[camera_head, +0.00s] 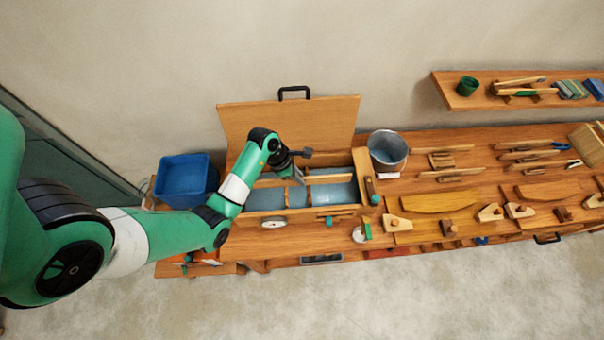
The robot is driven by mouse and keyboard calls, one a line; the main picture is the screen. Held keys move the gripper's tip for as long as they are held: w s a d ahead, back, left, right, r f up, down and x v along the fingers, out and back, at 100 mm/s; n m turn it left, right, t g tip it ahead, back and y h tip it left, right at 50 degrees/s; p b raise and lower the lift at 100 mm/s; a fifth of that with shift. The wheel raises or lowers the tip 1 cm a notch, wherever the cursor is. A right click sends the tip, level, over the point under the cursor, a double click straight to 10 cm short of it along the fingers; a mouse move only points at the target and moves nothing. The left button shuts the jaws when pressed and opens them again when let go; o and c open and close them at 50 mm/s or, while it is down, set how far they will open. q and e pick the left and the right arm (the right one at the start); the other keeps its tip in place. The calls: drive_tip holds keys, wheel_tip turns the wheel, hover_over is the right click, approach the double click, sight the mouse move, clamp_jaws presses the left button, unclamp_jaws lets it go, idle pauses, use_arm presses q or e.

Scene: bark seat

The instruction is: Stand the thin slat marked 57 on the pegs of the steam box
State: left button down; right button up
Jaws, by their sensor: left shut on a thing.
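The steam box (363,165) stands open on the bench, its wooden lid (340,118) tilted up at the back. Blue water-like surface (336,193) shows inside it, with narrow wooden strips across. My left gripper (299,178) reaches down into the box from the left and is shut. A thin pale wooden strip (332,179) runs at its fingertips and looks like the slat in its jaws. No 57 mark can be read at this size. The pegs cannot be made out, nor whether the strip touches them. My right gripper is not in view.
A blue bin (184,181) stands left of the box, and a metal bucket (388,151) to its right. A round dial (273,223) is at the box front. Slats and clamps crowd the bench (480,190) at right. A shelf (447,87) hangs above.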

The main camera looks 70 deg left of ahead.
use_arm(q)
drive_tip(key=shift+s+d+f+b, duration=0.15)
drive_tip(key=shift+f+b, duration=1.35)
drive_tip(key=shift+f, duration=1.65)
drive_tip(key=shift+w+d+f+b, duration=0.1)
drive_tip(key=shift+f+b, duration=1.35)
drive_tip(key=shift+f, duration=1.65)
drive_tip(key=shift+f, duration=0.25)
drive_tip(key=c, duration=0.8)
unclamp_jaws()
drive_tip(key=shift+c, duration=0.2)
